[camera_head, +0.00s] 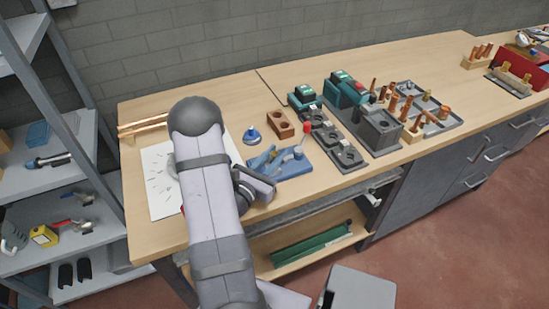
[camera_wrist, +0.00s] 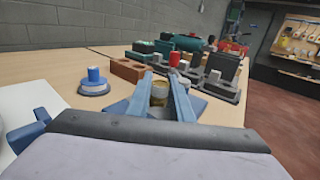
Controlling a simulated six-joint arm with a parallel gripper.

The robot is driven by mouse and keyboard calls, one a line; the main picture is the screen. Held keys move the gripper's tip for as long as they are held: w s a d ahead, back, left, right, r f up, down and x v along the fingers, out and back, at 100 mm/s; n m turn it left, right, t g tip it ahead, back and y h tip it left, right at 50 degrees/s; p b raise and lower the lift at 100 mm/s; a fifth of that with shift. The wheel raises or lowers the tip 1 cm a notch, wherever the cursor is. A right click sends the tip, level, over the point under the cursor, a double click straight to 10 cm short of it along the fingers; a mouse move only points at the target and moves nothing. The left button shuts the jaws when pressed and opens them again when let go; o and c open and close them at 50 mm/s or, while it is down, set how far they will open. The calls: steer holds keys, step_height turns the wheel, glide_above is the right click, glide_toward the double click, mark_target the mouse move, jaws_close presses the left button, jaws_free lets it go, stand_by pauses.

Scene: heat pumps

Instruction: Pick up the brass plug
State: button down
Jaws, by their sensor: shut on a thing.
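My gripper (camera_wrist: 160,90) shows in the wrist view as two blue-grey fingers reaching forward. They are shut on the brass plug (camera_wrist: 159,94), a small brass cylinder with a paler top between them. I cannot tell whether the plug still touches what is under it. In the camera_head view my gripper (camera_head: 268,161) is low over a blue mat or tray (camera_head: 296,169) near the bench's front edge. My arm hides much of that area, and I cannot make out the plug there.
A blue-topped round piece (camera_head: 252,136) and a brown block with holes (camera_head: 280,124) stand just behind. Dark fixtures (camera_head: 341,152), one with a red knob, are to the right. A white sheet (camera_head: 160,182) lies left.

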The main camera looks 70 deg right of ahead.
mark_target(274, 153)
steer(key=shift+r, duration=0.15)
steer(key=shift+r, duration=4.85)
steer(key=shift+w, duration=0.1)
